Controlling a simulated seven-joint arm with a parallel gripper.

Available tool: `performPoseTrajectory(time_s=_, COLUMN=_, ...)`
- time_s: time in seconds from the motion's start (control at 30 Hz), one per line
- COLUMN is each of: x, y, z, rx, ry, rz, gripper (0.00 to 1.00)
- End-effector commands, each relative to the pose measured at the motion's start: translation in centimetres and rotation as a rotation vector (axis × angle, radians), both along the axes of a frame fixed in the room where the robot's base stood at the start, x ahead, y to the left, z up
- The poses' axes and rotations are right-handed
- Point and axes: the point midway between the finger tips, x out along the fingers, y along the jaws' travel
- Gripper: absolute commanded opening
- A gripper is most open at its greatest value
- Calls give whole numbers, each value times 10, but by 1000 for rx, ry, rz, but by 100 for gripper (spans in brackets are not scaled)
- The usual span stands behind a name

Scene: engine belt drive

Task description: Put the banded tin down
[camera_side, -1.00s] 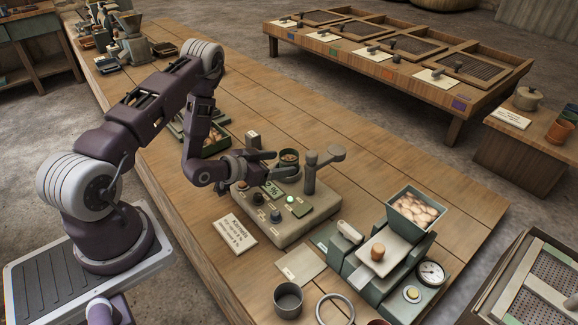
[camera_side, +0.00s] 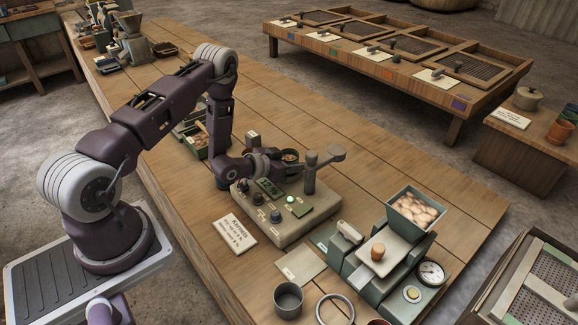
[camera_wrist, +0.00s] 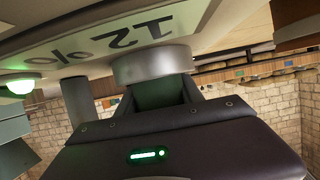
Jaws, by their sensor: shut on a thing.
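The banded tin (camera_side: 290,155) is at the back of the grey meter box (camera_side: 262,222) in the side view, upright, with brownish contents at its top. My gripper (camera_side: 279,160) reaches it from the left and is shut on it; my wrist hides much of its side. In the wrist view, which is upside down, my gripper (camera_wrist: 153,92) meets a dark green surface beside a grey round collar (camera_wrist: 150,64) on the meter. I cannot tell whether the tin's base touches the meter. The display (camera_wrist: 125,38) reads 12 %.
A lit green lamp (camera_side: 291,199), knobs and a post with a flat paddle (camera_side: 311,172) stand on the meter close to my gripper. A scale with a hopper of pale lumps (camera_side: 413,210) is at the right.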

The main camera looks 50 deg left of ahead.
Motion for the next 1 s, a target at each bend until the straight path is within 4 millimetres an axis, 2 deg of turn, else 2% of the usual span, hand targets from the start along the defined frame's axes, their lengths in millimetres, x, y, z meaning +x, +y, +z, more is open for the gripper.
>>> performPoseTrajectory(time_s=0.27, x=0, y=0, z=2, rx=0, ry=-1, rz=0, gripper=0)
performPoseTrajectory(time_s=0.47, x=0, y=1, z=31, rx=1, ry=-3, rz=1, gripper=0)
performPoseTrajectory(time_s=0.73, x=1, y=0, z=88, rx=2, ry=-5, rz=0, gripper=0)
performPoseTrajectory(time_s=0.83, x=5, y=-6, z=112, rx=10, ry=-5, rz=-4, gripper=0)
performPoseTrajectory(time_s=0.87, x=7, y=-10, z=123, rx=14, ry=-5, rz=-7, gripper=0)
performPoseTrajectory(time_s=1.0, x=13, y=-43, z=190, rx=36, ry=-3, rz=-10, gripper=0)
